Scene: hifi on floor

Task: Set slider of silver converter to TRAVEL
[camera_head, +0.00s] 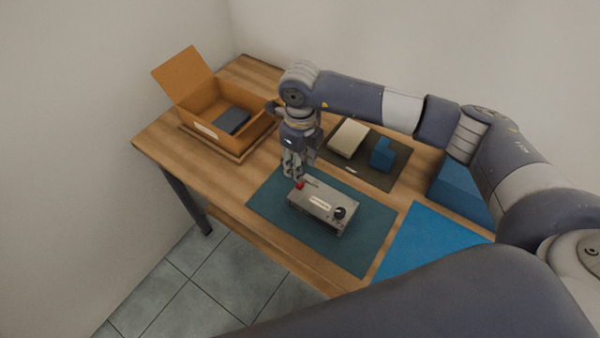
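The silver converter (322,206) lies on a dark teal mat (364,246) near the front of the wooden table. It has a red slider knob (299,186) at its left end, a pale label on its front and a black round knob (340,212) at its right end. My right gripper (293,174) points down just above and behind the red knob. Its fingers look close together, but whether they are shut or touch the knob is too small to tell. My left gripper is out of view.
An open cardboard box (207,117) holding a dark item stands at the back left. A dark mat (384,175) behind the converter carries a cream block (348,138) and a blue block (382,155). A blue sheet (425,240) and a larger blue box (461,190) are at right.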

